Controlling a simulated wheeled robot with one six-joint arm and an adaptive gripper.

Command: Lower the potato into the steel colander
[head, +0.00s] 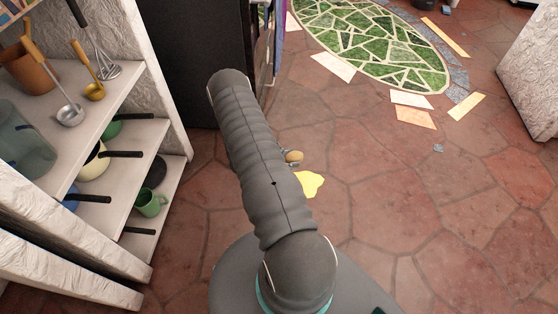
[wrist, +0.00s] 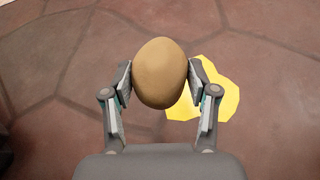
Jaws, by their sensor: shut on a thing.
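The potato (wrist: 160,74) is a smooth tan-brown oval in the wrist view. My gripper (wrist: 160,80) is shut on it, with one finger pad against each side. The potato is held above the tiled floor. No steel colander shows in either view.
A flat yellow patch (head: 309,184) lies on the red stone floor (head: 400,220); it also shows in the wrist view (wrist: 217,100). Shelves (head: 115,88) with ladles, pans and a green mug (head: 148,203) stand at left. A dark cabinet (head: 190,60) stands behind my arm. Floor at right is mostly clear.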

